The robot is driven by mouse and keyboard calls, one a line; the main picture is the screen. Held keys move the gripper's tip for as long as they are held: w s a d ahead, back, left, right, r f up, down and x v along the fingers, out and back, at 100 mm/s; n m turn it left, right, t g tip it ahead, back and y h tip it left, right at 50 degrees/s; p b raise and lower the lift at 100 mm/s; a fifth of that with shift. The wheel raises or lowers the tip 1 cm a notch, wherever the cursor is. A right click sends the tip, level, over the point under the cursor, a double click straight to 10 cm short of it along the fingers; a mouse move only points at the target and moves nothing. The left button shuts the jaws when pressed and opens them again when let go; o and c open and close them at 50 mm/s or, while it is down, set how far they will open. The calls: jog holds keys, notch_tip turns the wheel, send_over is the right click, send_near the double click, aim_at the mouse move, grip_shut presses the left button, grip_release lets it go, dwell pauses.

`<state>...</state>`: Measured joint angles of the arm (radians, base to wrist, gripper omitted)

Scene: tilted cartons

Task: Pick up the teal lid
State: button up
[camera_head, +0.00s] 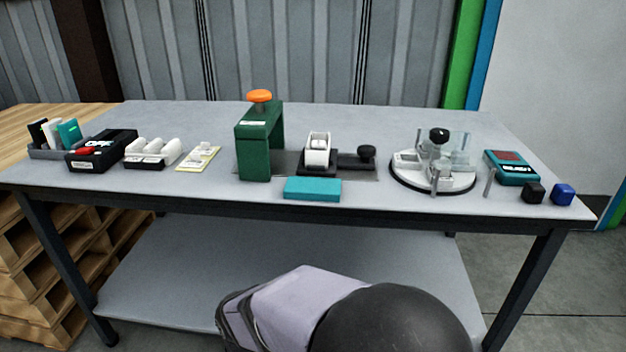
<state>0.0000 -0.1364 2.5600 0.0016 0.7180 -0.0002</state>
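A flat teal rectangular piece (313,189), which looks like the teal lid, lies near the front edge of the grey table. It is in front of the green press-like frame and the small black-and-white fixture, and nothing covers it. My gripper is not in view. Only a rounded grey and black part of my arm shows at the bottom, below the tabletop and apart from the lid.
A green frame with an orange knob (259,150) stands behind the lid. A black-and-white fixture (318,152) is beside it. A round clear-topped device (437,172), a teal device (512,167) and dark and blue cubes (563,195) stand right. Bins (101,152) stand left.

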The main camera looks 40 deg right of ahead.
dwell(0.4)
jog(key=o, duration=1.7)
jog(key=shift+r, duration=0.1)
